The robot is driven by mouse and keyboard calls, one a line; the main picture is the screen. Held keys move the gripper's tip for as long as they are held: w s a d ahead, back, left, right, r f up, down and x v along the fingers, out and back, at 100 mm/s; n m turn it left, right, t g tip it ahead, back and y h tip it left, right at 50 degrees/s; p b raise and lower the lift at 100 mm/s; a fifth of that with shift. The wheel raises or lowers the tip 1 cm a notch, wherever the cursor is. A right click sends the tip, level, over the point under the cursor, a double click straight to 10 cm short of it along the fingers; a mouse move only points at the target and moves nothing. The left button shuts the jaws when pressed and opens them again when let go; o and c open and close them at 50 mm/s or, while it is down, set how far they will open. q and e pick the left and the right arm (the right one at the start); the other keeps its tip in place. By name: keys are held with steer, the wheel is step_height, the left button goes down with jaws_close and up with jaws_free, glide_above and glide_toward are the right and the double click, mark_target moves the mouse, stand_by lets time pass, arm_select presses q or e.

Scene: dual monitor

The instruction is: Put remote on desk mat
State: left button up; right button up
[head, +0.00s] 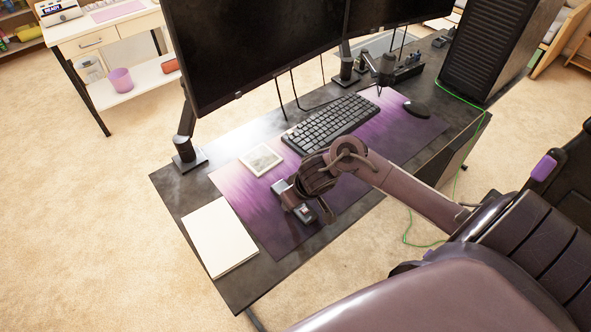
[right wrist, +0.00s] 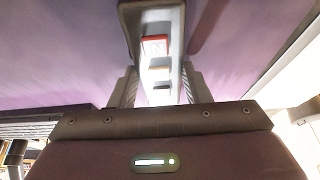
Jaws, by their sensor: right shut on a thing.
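The remote (right wrist: 160,60) is a light grey bar with red, yellow and dark buttons. My right gripper (right wrist: 160,88) is shut on it, with one finger on each side. In the head view the remote (head: 303,213) shows partly under my right gripper (head: 296,202), over the front-left part of the purple desk mat (head: 250,205). The mat also fills much of the right wrist view (right wrist: 60,60). I cannot tell whether the remote touches the mat. My left gripper is not in view.
A keyboard (head: 330,121) and a mouse (head: 416,109) lie on the mat farther back, and a small pale square item (head: 260,160) lies at its left. A white paper stack (head: 219,237) lies left of the mat. Monitors (head: 250,45) stand behind. A dark chair (head: 450,290) is in front.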

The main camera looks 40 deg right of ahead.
steer(key=o, duration=1)
steer(key=shift+o, duration=0.2)
steer(key=shift+r, duration=0.15)
steer(key=p+v, duration=0.5)
steer(key=v, duration=0.7)
